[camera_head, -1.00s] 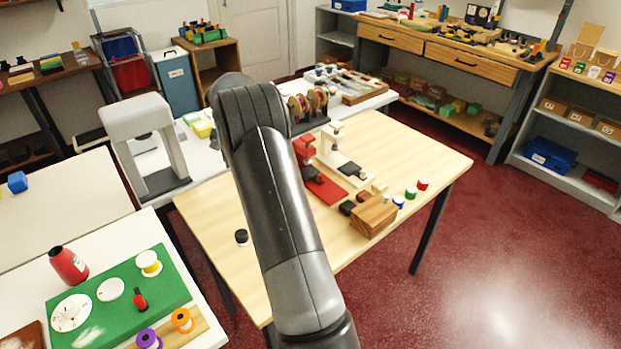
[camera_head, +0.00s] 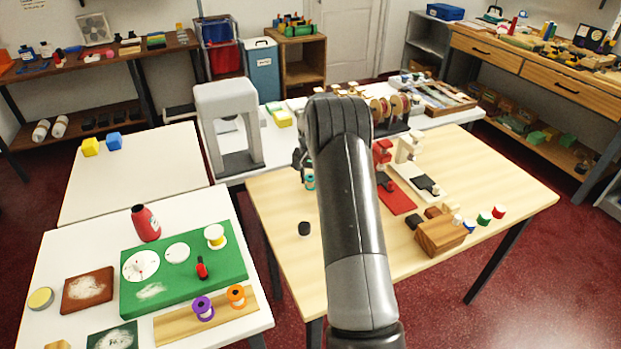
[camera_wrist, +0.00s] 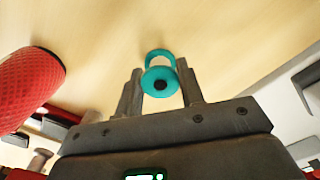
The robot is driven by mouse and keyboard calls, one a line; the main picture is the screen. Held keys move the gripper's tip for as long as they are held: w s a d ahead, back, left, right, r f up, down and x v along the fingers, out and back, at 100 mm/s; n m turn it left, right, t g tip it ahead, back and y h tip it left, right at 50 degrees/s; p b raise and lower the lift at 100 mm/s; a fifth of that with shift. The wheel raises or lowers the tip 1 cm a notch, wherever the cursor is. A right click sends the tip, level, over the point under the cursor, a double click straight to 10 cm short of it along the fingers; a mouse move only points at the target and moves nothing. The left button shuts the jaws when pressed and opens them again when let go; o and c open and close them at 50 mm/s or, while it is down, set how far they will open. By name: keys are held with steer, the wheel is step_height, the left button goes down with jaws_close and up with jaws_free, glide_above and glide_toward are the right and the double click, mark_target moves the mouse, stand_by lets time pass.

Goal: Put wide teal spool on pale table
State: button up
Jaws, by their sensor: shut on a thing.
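The teal spool (camera_head: 310,182) is held at my gripper (camera_head: 303,163), just left of my arm and over the wooden table. In the wrist view the teal spool (camera_wrist: 160,62) sits between the two fingers of my gripper (camera_wrist: 160,80), which are shut on it. Its round end with a dark centre hole faces the camera. Wood grain lies behind it; I cannot tell its height above the table.
The pale table's middle and front are clear. A white table (camera_head: 75,245) in front of it carries a green mat (camera_head: 175,295), spools and a red bottle (camera_head: 145,223). A white arch-shaped machine (camera_head: 228,125) stands between the pale table and my gripper. A red stand (camera_head: 395,200) is right of my arm.

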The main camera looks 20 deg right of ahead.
mark_target(310, 177)
steer(key=shift+f, duration=0.15)
steer(key=o, duration=1)
steer(key=shift+c, duration=0.2)
step_height(310, 177, up, 12)
steer(key=s+a+r+n+t, duration=0.1)
steer(key=s+a+r, duration=0.5)
steer(key=r, duration=0.4)
steer(key=s+a+r+n+t, duration=0.1)
steer(key=s+a+r, duration=0.25)
steer(key=s, duration=0.25)
steer(key=s+a+r+n+t, duration=0.1)
steer(key=s+a+r+n, duration=0.15)
steer(key=s+r, duration=0.35)
steer(key=s+a+f+n+t, duration=0.1)
steer(key=s+a, duration=0.3)
steer(key=s, duration=0.8)
steer(key=s+a+f+n+t, duration=0.1)
steer(key=s+a, duration=0.3)
steer(key=s, duration=0.8)
steer(key=shift+s+f+n+t, duration=0.2)
steer(key=shift+f+n+t, duration=0.15)
steer(key=shift+f, duration=0.55)
